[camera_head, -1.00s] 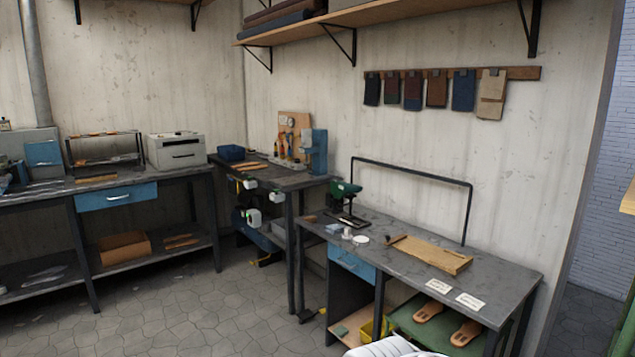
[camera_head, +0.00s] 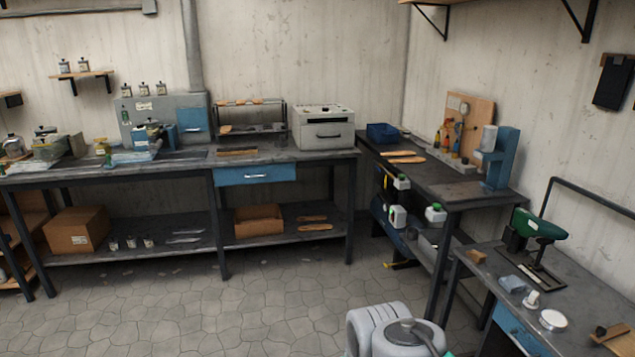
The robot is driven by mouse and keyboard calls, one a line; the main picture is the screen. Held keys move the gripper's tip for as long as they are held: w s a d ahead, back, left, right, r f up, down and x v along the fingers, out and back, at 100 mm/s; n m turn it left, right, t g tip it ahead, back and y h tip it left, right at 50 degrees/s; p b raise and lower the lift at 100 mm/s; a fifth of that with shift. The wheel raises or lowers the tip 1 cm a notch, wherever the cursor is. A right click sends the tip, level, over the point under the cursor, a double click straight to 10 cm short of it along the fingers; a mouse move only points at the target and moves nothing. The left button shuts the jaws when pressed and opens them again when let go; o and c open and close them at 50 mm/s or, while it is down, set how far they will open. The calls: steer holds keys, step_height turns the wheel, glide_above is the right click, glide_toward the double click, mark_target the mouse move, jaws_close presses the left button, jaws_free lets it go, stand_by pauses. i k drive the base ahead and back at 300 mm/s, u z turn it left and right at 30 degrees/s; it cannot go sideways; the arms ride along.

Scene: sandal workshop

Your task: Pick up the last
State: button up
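I cannot make out for certain which thing is the last. Flat tan sole-shaped pieces (camera_head: 405,158) lie on the corner bench, and similar pieces (camera_head: 314,222) lie on the lower shelf of the left bench. A dark green rounded device (camera_head: 540,226) stands on a black base on the right bench; its exact kind is unclear. White and grey links of my arm show at the bottom edge. My gripper is not in view.
The left bench (camera_head: 180,172) carries a grey printer-like machine (camera_head: 324,127) and a small rack. A cardboard box (camera_head: 77,230) and an open carton (camera_head: 258,221) sit on its lower shelf. The corner bench holds a blue bin (camera_head: 383,133). The stone floor (camera_head: 290,290) is clear.

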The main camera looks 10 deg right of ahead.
mark_target(527, 225)
steer(key=u, duration=0.15)
steer(key=i, duration=2.45)
steer(key=z, duration=1)
steer(key=i, duration=1.55)
steer(key=z, duration=1.25)
steer(key=i, duration=0.85)
